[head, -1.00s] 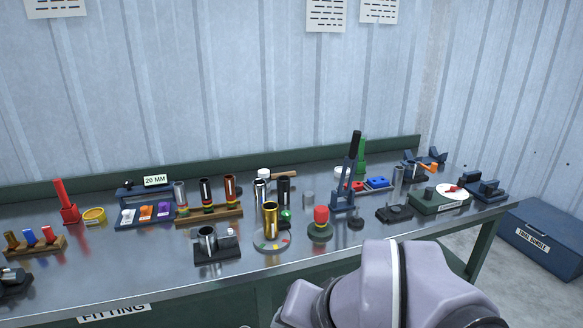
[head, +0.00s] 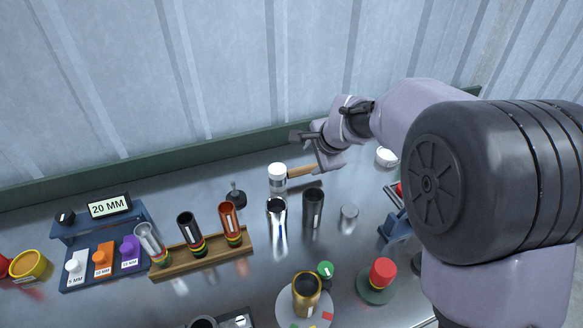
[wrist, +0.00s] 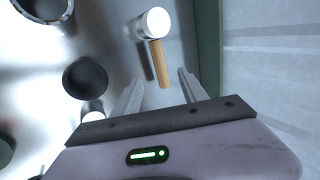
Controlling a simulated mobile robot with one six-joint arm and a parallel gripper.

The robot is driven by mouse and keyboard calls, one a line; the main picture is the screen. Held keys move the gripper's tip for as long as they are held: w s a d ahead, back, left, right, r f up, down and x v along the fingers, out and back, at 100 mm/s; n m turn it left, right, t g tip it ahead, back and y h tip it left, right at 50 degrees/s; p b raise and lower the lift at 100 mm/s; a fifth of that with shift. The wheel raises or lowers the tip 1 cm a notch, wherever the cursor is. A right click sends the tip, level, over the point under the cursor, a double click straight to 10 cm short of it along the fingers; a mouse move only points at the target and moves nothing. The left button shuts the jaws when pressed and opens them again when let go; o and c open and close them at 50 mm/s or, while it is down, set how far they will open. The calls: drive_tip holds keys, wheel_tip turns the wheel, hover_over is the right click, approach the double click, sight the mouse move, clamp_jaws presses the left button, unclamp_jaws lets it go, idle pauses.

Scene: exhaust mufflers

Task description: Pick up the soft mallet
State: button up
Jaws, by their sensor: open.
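The soft mallet (head: 278,176) has a white-capped head with a metal body and a wooden handle. The fingers are empty.
A chrome tube (head: 276,222) and a dark tube (head: 313,208) stand in front of the mallet. A small black-knobbed piece (head: 236,196) is to its left. The green back ledge (head: 160,161) and the wall are close behind. A wooden rack (head: 202,255) holds several tubes.

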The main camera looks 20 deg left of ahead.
sight(303, 170)
drive_tip(key=b+x, duration=0.4)
drive_tip(key=x, duration=0.8)
drive_tip(key=shift+b, duration=0.3)
drive_tip(key=shift+s+d+r, duration=0.1)
drive_tip(key=shift+c, duration=0.2)
clamp_jaws()
